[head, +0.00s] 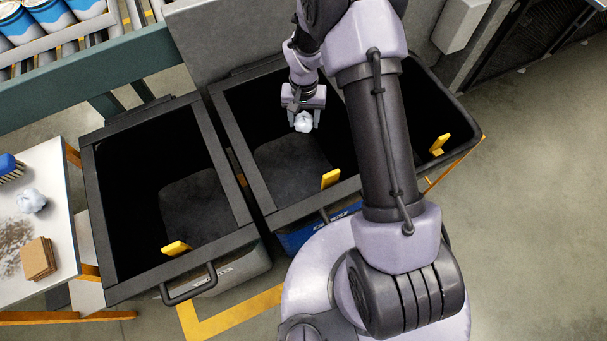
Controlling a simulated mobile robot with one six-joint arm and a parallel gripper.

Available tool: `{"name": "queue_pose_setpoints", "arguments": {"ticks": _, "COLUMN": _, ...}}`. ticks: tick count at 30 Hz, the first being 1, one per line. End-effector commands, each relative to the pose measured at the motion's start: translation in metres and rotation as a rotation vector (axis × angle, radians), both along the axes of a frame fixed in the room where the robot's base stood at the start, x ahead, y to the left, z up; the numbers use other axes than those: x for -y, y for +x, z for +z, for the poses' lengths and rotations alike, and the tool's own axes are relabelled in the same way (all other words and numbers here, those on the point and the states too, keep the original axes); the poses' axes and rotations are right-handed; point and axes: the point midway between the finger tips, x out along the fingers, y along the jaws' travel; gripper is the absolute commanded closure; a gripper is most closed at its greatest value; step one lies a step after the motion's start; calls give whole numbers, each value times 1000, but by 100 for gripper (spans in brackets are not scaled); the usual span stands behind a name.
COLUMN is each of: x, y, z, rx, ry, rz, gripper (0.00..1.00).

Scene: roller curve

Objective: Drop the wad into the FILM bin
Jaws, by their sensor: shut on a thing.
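My gripper (303,120) is shut on a crumpled white wad (303,123). In the head view the wad appears over the opening of the middle bin (222,108), towards its far side; its exact height cannot be told. The middle bin has a dark rim and a blue lower front with white lettering too small to read. A left bin (90,200) has a grey lower front with unreadable marking. A right bin (462,112) is partly hidden by my arm. Which one is the FILM bin cannot be told from the lettering. The bins' visible floors look empty.
A white table (62,225) at left holds another white wad (31,201), a brown block (38,259), a blue brush (10,168) and dark dirt. A roller conveyor (80,35) with blue cans runs at upper left.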

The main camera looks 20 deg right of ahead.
Motion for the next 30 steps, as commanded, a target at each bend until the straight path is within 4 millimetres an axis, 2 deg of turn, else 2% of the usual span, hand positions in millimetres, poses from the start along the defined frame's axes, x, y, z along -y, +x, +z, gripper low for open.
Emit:
{"name": "queue_pose_setpoints", "arguments": {"ticks": 1, "x": 0, "y": 0, "z": -10, "rx": 0, "ry": 0, "rz": 0, "gripper": 86}}
{"name": "queue_pose_setpoints", "arguments": {"ticks": 3, "x": 0, "y": 0, "z": -14, "rx": 0, "ry": 0, "rz": 0, "gripper": 86}}
{"name": "queue_pose_setpoints", "arguments": {"ticks": 9, "x": 0, "y": 0, "z": -12, "rx": 1, "ry": 0, "rz": 0, "gripper": 86}}
{"name": "queue_pose_setpoints", "arguments": {"ticks": 10, "x": 0, "y": 0, "z": -12, "rx": 1, "ry": 0, "rz": 0, "gripper": 44}}
{"name": "queue_pose_setpoints", "arguments": {"ticks": 13, "x": 0, "y": 0, "z": -12, "rx": 1, "ry": 0, "rz": 0, "gripper": 25}}
{"name": "queue_pose_setpoints", "arguments": {"ticks": 23, "x": 0, "y": 0, "z": -10, "rx": 1, "ry": 1, "rz": 0, "gripper": 23}}
{"name": "queue_pose_setpoints", "arguments": {"ticks": 26, "x": 0, "y": 1, "z": 6, "rx": 3, "ry": 0, "rz": 0, "gripper": 23}}
{"name": "queue_pose_setpoints", "arguments": {"ticks": 30, "x": 0, "y": 1, "z": 47, "rx": 4, "ry": 1, "rz": -1, "gripper": 23}}
